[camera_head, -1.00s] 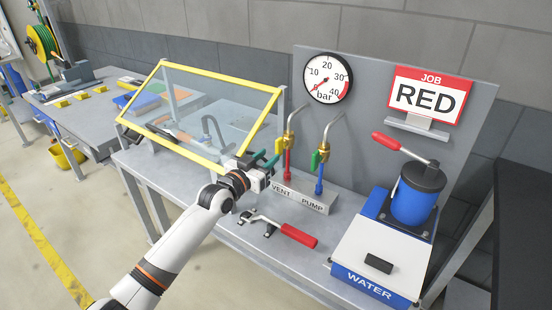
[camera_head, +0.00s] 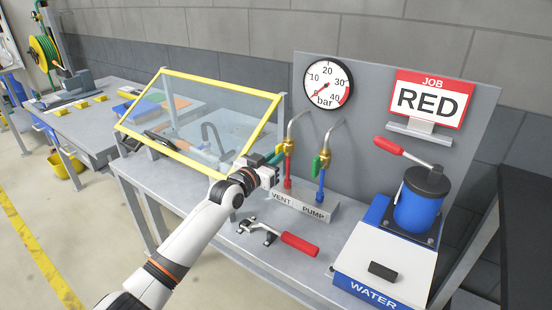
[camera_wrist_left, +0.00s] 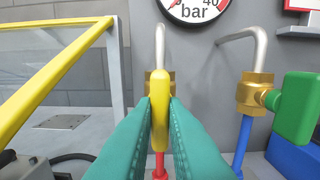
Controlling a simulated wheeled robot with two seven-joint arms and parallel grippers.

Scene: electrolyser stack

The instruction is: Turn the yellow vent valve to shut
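The yellow vent valve handle (camera_wrist_left: 160,110) shows in the left wrist view, edge-on and sticking out toward the camera from its brass body, above a red pipe. In the head view it is mostly hidden by my gripper; the vent's red pipe (camera_head: 288,170) shows below. My left gripper (camera_head: 276,155) is at the handle, its green fingers one on each side (camera_wrist_left: 160,102), with no clear gap between fingertips and handle. It appears shut on it. My right gripper is in neither view.
The green pump valve handle (camera_head: 318,162) is close on the right. A pressure gauge (camera_head: 328,83) reads near zero. A yellow-framed clear guard (camera_head: 205,115) stands left.

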